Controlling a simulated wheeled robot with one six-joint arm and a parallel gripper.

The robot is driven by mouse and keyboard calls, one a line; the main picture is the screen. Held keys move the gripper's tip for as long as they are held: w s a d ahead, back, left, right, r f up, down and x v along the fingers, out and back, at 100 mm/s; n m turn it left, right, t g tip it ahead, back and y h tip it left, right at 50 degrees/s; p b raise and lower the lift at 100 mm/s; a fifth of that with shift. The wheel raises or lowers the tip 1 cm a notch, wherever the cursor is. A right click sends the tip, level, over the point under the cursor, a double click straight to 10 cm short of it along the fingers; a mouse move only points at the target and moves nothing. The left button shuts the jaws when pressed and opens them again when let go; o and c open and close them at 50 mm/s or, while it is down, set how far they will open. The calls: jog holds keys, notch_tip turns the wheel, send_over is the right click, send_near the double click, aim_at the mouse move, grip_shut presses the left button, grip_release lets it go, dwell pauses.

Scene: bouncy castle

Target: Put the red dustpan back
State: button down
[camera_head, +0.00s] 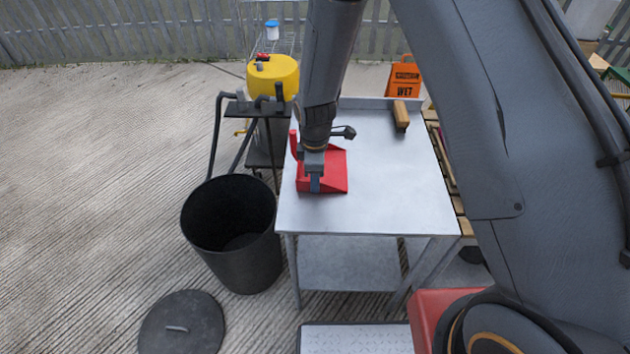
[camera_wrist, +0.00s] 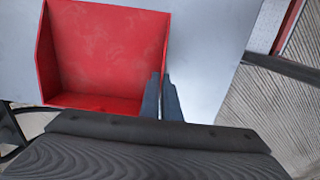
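The red dustpan (camera_head: 335,172) is on the grey metal table (camera_head: 390,205), near its left edge. Its red handle (camera_head: 293,145) stands up at its left side. In the wrist view the open pan (camera_wrist: 105,50) fills the upper left. My gripper (camera_head: 315,188) points down at the pan's near side. In the wrist view the two dark fingers (camera_wrist: 160,78) are close together, one on each side of the pan's side wall, and look closed on it. Whether the pan is lifted slightly off the table cannot be told.
A black bin (camera_head: 235,240) stands open left of the table, its lid (camera_head: 182,325) on the ground. A cart with a yellow container (camera_head: 273,75) is behind it. A wooden brush (camera_head: 401,115) lies at the table's back right. An orange wet-floor sign (camera_head: 404,78) stands behind.

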jog(key=shift+f, duration=0.15)
jog(key=c, duration=2)
grip_release()
jog(key=shift+r+b, duration=1.8)
jog(key=shift+r, duration=4.35)
jog(key=s+d+r+m, duration=0.2)
jog(key=s+d+m, duration=0.2)
jog(key=d+m, duration=0.2)
jog(key=s+d+r+m+t, duration=0.1)
jog(key=s+d+r+m, duration=0.1)
jog(key=s+d+m, duration=0.3)
jog(key=s+d+r+m, duration=0.2)
jog(key=s+d+m, duration=0.3)
jog(key=d, duration=0.3)
jog(key=shift+d+r+m, duration=0.3)
jog(key=shift+r+m, duration=0.05)
jog(key=shift+m, duration=0.45)
